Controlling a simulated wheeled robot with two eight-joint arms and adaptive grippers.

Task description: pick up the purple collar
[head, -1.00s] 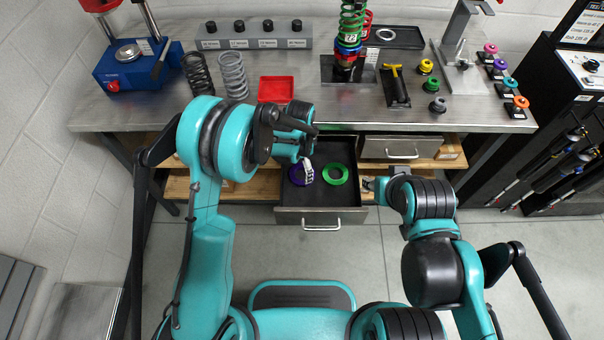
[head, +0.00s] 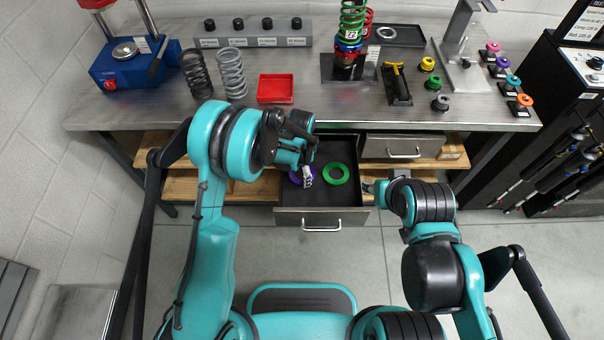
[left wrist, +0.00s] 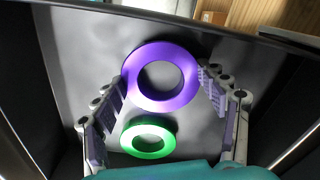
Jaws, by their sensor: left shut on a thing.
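The purple collar (left wrist: 160,103) is a flat ring in the left wrist view, between the two fingertips of my left gripper (left wrist: 162,82). The fingers meet its left and right sides, and the gripper is shut on it. In the head view the purple collar (head: 293,179) shows only in part, behind my left gripper (head: 307,177), over the open drawer (head: 320,213). I cannot tell whether it is clear of the drawer floor. A green collar (head: 346,175) lies in the drawer to its right. My right gripper (head: 369,187) is small beside the drawer's right side; its fingers are unclear.
The workbench (head: 335,115) stands above the drawer, with a red tray (head: 276,89), two springs and a green coil-over (head: 350,35) on it. A closed drawer (head: 403,147) is to the right. Wooden shelf boards lie either side. The floor in front is clear.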

